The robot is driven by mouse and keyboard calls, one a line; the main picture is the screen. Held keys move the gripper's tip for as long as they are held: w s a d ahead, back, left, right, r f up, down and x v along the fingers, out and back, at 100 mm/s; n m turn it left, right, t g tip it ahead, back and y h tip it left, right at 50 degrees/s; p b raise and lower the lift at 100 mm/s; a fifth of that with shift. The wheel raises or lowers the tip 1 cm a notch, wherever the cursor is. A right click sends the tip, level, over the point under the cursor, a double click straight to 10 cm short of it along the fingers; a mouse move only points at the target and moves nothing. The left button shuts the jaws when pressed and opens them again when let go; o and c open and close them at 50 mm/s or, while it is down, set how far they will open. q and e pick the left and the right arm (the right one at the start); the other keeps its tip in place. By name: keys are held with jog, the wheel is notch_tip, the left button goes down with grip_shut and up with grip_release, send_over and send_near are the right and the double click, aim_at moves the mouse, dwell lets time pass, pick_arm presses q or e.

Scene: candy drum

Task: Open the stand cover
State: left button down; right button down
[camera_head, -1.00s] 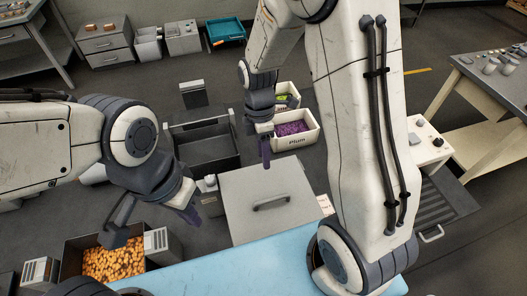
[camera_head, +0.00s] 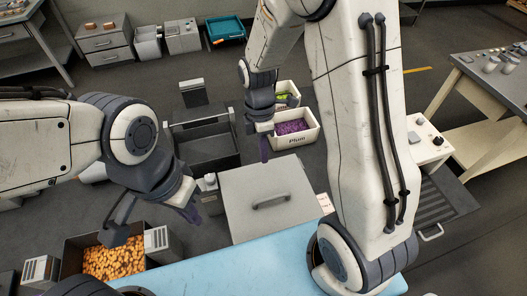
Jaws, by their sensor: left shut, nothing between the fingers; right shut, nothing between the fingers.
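The stand cover (camera_head: 262,185) is a pale grey square lid with a dark bar handle (camera_head: 271,202). It lies flat and looks shut, beyond the light blue surface. My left gripper (camera_head: 195,217) is shut and empty, pointing down just left of the cover's left edge. My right gripper (camera_head: 264,156) is shut and empty, pointing down near the cover's far edge. Neither gripper is on the handle. What is under the cover is hidden.
A dark bin of orange pieces (camera_head: 118,262) stands at the lower left. An open dark crate (camera_head: 205,150) and a Plum box (camera_head: 295,134) stand beyond the cover. The light blue surface (camera_head: 240,265) is clear.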

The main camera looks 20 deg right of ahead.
dwell(0.8)
jog(key=c, duration=0.8)
grip_release()
jog(key=shift+c, duration=0.2)
notch_tip(320, 180, up, 10)
jog(key=w+b, duration=0.1)
jog(key=w, duration=0.1)
jog(key=shift+r+b, duration=0.15)
jog(key=shift+b, duration=0.25)
jog(key=p, duration=0.2)
send_over(270, 193)
jog(key=a, duration=0.1)
notch_tip(270, 193, down, 8)
jog(key=f, duration=0.1)
jog(key=s+f, duration=0.1)
jog(key=f, duration=0.2)
jog(key=s+f, duration=0.1)
jog(key=f, duration=0.2)
jog(key=f+p, duration=0.1)
jog(key=f, duration=0.3)
jog(key=shift+s+a, duration=0.1)
jog(key=shift+s, duration=0.3)
